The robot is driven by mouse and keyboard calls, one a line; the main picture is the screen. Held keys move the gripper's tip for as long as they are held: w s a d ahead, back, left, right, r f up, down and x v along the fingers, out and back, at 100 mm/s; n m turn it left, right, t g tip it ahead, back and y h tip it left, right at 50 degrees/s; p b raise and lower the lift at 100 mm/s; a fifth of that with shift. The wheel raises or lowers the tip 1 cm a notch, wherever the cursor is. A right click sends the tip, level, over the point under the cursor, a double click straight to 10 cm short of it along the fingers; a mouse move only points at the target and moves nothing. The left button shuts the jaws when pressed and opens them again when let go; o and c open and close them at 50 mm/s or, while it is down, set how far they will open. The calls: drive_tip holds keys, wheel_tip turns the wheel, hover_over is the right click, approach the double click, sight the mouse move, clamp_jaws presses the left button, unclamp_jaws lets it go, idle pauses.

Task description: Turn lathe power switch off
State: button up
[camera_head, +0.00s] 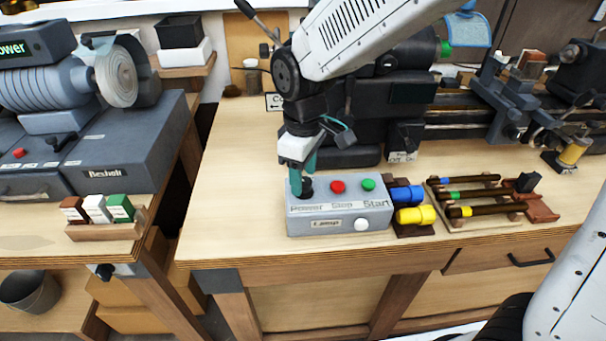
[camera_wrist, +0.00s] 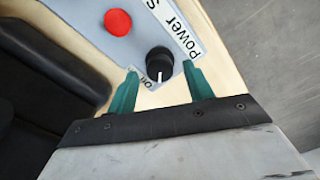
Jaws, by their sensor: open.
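The grey control box (camera_head: 340,222) stands near the front edge of the wooden bench. Its black power switch knob (camera_head: 306,187) is at the left end of the top, above the word "Power". The knob also shows in the wrist view (camera_wrist: 159,62), with a white pointer line and a partly hidden label beside it. A red stop button (camera_head: 338,187) and a green start button (camera_head: 368,184) sit to its right. My gripper (camera_head: 302,176) is open over the knob, teal fingers pointing down. In the wrist view my gripper (camera_wrist: 160,80) has one finger on each side of the knob; contact is unclear.
Blue and yellow cylinders (camera_head: 410,205) sit right of the box, beside a rack of dark-handled tools (camera_head: 470,195). The lathe (camera_head: 450,122) runs behind. The bench top left of the box (camera_head: 235,200) is clear. A second bench with a grey machine (camera_head: 110,150) stands left.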

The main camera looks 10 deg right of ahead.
sight(305, 181)
wheel_tip(305, 181, up, 7)
drive_tip(key=shift+f, duration=0.1)
idle(0.4)
drive_tip(key=shift+s+d+m, duration=0.1)
drive_tip(key=shift+s+m, duration=0.05)
drive_tip(key=shift+m, duration=0.15)
drive_tip(key=s+d+r+m, duration=0.2)
drive_tip(key=s+d+m, duration=0.3)
drive_tip(key=s+d, duration=0.4)
drive_tip(key=s+d+r+m+t, duration=0.1)
drive_tip(key=s+d+m, duration=0.5)
drive_tip(key=s+d, duration=0.4)
drive_tip(key=shift+s+d+r, duration=0.25)
drive_tip(key=shift+d+r, duration=0.15)
drive_tip(key=shift+d, duration=0.35)
